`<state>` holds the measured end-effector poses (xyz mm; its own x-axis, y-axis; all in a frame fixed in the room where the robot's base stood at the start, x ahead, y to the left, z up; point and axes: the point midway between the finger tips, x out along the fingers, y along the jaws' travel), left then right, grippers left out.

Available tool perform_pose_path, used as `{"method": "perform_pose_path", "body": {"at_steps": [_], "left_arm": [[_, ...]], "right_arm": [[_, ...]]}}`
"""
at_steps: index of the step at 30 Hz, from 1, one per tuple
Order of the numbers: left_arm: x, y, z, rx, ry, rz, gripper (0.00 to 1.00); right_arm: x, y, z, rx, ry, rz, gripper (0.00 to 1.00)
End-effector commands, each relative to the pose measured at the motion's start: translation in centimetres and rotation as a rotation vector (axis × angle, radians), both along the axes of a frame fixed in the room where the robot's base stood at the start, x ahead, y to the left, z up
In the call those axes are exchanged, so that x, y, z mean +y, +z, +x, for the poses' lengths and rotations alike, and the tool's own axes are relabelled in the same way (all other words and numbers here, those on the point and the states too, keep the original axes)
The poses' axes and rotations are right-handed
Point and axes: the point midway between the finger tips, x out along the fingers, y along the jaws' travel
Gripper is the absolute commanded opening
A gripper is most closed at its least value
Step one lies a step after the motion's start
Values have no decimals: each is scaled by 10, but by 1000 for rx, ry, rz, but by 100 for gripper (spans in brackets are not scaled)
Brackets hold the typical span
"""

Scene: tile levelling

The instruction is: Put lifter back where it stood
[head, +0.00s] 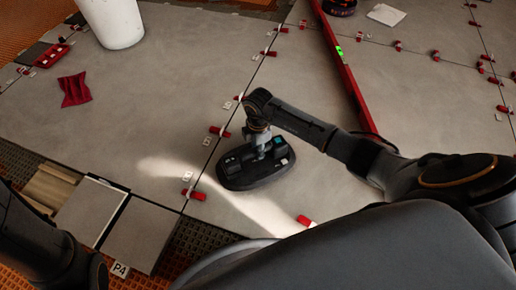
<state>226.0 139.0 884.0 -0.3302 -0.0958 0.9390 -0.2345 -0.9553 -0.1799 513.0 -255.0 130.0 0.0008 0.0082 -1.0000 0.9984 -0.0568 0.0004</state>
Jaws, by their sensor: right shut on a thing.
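The lifter (254,171) is a dark, oval-based tool with a small light-blue patch on top. It sits on or just above a large grey tile near the middle of the head view; I cannot tell if its base touches the tile. My right gripper (261,143) is shut on the lifter from above, its arm coming in from the right. My left arm shows at the lower left edge, but its gripper is not visible.
Large grey tiles carry red levelling clips (195,193) along their joints. A red level (343,70) lies right of the lifter. A white bucket (112,22) and red cloth (74,90) are upper left. Small tiles (141,234) lie lower left.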

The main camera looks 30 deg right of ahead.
Motion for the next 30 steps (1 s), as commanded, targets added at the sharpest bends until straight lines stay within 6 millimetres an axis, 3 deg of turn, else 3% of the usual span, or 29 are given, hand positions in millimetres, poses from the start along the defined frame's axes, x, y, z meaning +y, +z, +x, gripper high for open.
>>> {"method": "perform_pose_path", "body": {"at_steps": [30], "left_arm": [[-1, 1, -3, -9, 1, 3, 0]], "right_arm": [[0, -6, 2, -4, 0, 2, 0]]}}
